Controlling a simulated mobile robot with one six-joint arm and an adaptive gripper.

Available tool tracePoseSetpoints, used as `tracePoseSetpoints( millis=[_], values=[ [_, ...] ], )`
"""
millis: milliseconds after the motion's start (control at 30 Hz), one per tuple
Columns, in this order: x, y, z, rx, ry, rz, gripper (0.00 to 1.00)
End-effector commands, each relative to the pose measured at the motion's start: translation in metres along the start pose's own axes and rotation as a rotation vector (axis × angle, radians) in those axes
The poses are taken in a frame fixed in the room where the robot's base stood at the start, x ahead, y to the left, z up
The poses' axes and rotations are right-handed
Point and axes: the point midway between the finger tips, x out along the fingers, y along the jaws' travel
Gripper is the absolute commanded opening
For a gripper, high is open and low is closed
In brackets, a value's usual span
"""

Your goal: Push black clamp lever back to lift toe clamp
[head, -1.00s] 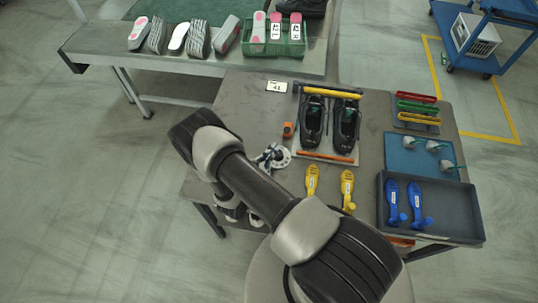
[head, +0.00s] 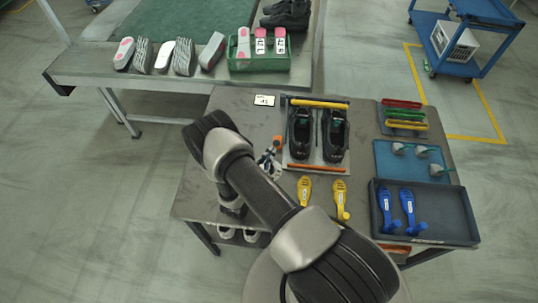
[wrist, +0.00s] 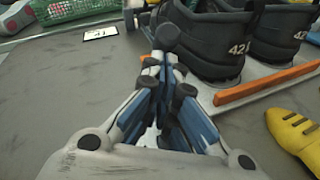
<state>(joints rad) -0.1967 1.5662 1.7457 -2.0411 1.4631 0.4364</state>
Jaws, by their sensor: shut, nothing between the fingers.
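The shoe fixture plate (head: 300,166) holds two black shoes (head: 301,134) side by side, toes toward the far end. The yellow toe clamp bar (head: 320,103) runs across the toe end; I cannot tell its height above the shoes. A dark upright part (head: 283,101) stands at the bar's left end, possibly the clamp lever. My gripper (head: 268,160) is just left of the plate, low over the table. In the wrist view its fingers (wrist: 166,60) are closed together and empty, beside the heel of the left shoe (wrist: 207,45). The toe end is mostly out of that view.
An orange-topped part (head: 278,139) stands by the plate's left edge. An orange bar (head: 318,169) crosses the heel end. Yellow shoe lasts (head: 340,198) lie in front; a tray (head: 455,212) with blue lasts is at right. The table's left side is clear.

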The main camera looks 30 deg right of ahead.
Motion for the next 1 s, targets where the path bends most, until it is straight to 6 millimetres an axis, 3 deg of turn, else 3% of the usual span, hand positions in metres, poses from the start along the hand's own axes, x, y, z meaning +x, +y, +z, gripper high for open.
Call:
tracePoseSetpoints(
  millis=[567, 1000],
  values=[
    [0.004, 0.007, 0.015, -0.033, 0.1, -0.037, 0.0],
    [0.02, 0.024, 0.046, -0.135, 0.398, -0.145, 0.0]
  ],
)
